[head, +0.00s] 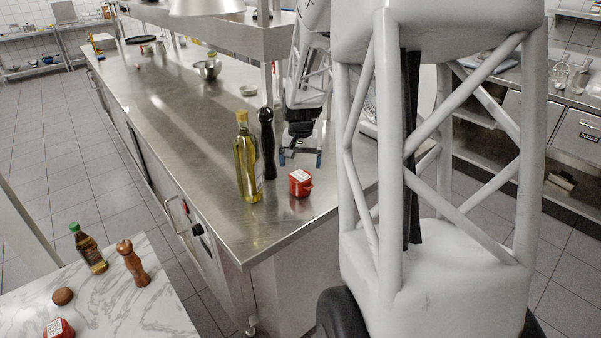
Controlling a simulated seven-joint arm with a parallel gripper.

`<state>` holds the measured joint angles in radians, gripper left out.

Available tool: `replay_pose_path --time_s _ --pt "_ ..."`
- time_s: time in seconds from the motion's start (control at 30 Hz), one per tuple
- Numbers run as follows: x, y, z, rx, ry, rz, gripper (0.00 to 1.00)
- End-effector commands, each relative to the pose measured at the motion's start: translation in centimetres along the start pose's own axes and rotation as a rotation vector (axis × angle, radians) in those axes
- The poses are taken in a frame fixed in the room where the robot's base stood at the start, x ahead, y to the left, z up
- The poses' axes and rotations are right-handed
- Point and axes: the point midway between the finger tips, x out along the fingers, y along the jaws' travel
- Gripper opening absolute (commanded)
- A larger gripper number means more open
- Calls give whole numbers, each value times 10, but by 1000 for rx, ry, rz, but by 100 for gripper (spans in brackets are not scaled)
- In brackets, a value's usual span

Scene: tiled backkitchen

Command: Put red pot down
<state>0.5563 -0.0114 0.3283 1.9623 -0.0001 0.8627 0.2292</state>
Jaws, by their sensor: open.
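A small red pot (300,184) with a pale label on top stands on the steel counter (225,218) near its front right corner. My gripper (301,160) has blue fingertips set apart, with nothing between them. It points down just behind and above the red pot in the picture, and a small gap shows between them. A second red item (58,329) with a pale label is partly cut off at the bottom left, on the marble table (130,315).
An oil bottle (249,165) and a tall black pepper mill (268,145) stand close left of the pot. Another bottle (89,250) and a wooden mill (133,265) stand on the marble table. The counter's left middle is clear.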

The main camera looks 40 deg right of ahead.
Motion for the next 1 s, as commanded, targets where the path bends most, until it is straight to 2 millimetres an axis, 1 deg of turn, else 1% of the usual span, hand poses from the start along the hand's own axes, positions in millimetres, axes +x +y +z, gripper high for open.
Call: replay_pose_path --time_s 0.03,0.1,0.2,0.33,0.5,1.0 --pt "-9 0 -1 0 4 -1 100" --pt "-18 0 0 0 3 -1 100" --pt "-29 0 -1 0 2 0 100" --pt "-37 0 0 0 0 0 100" --pt "-41 0 0 0 0 0 100" --pt "-41 0 0 0 0 0 100"
